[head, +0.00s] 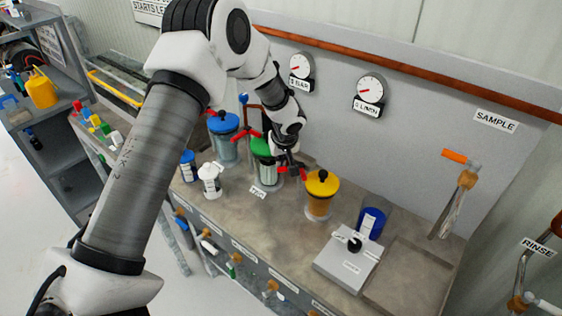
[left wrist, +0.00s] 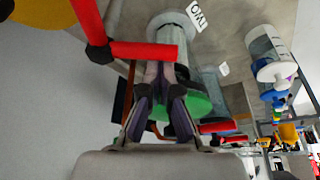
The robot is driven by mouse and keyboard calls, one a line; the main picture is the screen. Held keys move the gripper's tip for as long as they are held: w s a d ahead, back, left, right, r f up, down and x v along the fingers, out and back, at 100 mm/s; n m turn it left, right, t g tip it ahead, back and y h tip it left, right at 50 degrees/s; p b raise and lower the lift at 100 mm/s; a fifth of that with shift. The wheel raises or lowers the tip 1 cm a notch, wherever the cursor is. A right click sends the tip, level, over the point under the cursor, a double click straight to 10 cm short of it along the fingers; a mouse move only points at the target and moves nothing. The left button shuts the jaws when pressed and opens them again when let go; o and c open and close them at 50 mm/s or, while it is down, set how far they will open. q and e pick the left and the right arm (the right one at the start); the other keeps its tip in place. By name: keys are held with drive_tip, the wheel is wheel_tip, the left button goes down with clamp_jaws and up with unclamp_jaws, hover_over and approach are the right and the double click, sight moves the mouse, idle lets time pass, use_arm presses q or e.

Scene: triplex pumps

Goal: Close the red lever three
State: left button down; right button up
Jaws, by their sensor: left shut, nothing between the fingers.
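Three lidded pump cylinders stand in a row on the bench: blue (head: 224,124), green (head: 264,150) and yellow (head: 322,185). Red levers show by them. The red lever nearest the yellow one (left wrist: 145,51) is large in the left wrist view, with a dark elbow joint. My left gripper (head: 288,168) is between the green and yellow cylinders, its fingers shut and empty. In the wrist view its fingertips (left wrist: 160,72) overlap the end of that lever; I cannot tell whether they touch. Another red lever (left wrist: 217,127) lies beyond the green lid. My right gripper is out of view.
A white jar (head: 210,178) stands at the left. Gauges (head: 370,90) hang on the back wall. A pipe with an orange handle (head: 455,157) stands far right.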

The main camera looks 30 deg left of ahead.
use_arm(q)
drive_tip(key=shift+s+d+f+n+g+y+b, duration=0.2)
drive_tip(key=shift+n+b, duration=0.5)
drive_tip(key=shift+b, duration=0.6)
drive_tip(key=shift+s+d+f+n+g+y+b, duration=0.1)
drive_tip(key=shift+s+d+n+g+b, duration=0.2)
drive_tip(key=shift+n+b, duration=0.75)
drive_tip(key=shift+s+d+f+n+g+y+b, duration=0.1)
drive_tip(key=shift+s+d+n+g+b, duration=0.2)
drive_tip(key=shift+b, duration=1.3)
drive_tip(key=shift+s+d+r+n+g+b, duration=0.2)
drive_tip(key=shift+d+n+b, duration=0.15)
drive_tip(key=shift+n+b, duration=0.25)
drive_tip(key=shift+s+d+r+n+g+b, duration=0.15)
drive_tip(key=shift+d+n+b, duration=0.15)
drive_tip(key=shift+n+b, duration=0.3)
drive_tip(key=shift+d, duration=0.1)
